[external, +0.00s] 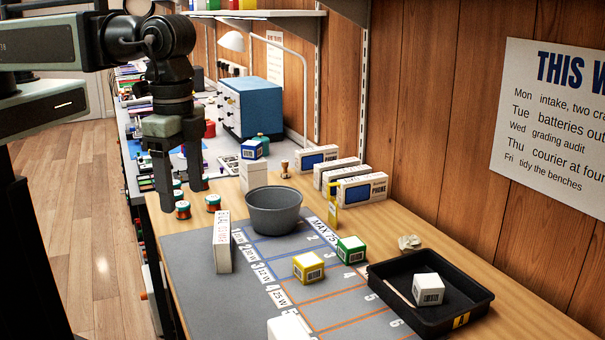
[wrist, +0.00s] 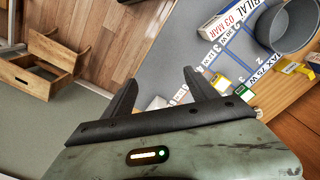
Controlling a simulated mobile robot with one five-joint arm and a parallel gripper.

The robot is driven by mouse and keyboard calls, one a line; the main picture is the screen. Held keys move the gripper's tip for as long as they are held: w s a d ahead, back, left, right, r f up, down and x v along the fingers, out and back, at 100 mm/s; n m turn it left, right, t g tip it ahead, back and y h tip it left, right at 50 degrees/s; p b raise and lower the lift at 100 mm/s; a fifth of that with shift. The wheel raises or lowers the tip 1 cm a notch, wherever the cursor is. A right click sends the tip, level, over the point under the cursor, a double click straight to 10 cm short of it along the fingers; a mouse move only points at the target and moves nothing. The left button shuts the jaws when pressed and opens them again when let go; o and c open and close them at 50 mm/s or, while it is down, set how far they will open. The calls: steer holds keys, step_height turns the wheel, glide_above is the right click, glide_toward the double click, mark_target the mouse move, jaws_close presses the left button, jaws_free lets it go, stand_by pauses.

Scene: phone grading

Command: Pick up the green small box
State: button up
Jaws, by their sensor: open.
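The green small box (external: 351,249), with a white label, sits on the grey marked mat (external: 200,300), right of the yellow small box (external: 308,267). In the wrist view the green box (wrist: 243,92) is partly visible just beyond the right finger, near the yellow box (wrist: 220,82). My gripper (external: 182,196) points down with its fingers apart and nothing between them. In the external view it appears well to the left of the green box and higher. The wrist view also shows both fingers of my gripper (wrist: 160,78) spread.
A grey bowl (external: 274,211) and an upright white box (external: 222,243) stand on the mat's far part. A black tray (external: 385,272) holding a white box (external: 428,289) lies right of the green box. Phone boxes (external: 362,190) line the wall. Small spools (external: 213,203) stand near my gripper.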

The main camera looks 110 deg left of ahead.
steer(key=shift+o, duration=0.4)
steer(key=n+t+y+b, duration=0.8)
steer(key=t+b, duration=0.2)
steer(key=b, duration=1.2)
glide_above(345, 246)
steer(key=s+d, duration=0.2)
steer(key=d, duration=0.7)
step_height(345, 246, down, 9)
steer(key=shift+y, duration=0.6)
steer(key=a+f+b, duration=0.2)
steer(key=f+b, duration=0.2)
steer(key=a+f+b, duration=0.2)
steer(key=f+b, duration=0.2)
steer(key=b, duration=0.1)
steer(key=a+f+b, duration=0.2)
steer(key=f+b, duration=0.2)
steer(key=b, duration=0.1)
steer(key=shift+s+a+f, duration=0.15)
steer(key=shift+s+f, duration=0.1)
steer(key=shift+s, duration=0.1)
steer(key=shift+a+r, duration=0.1)
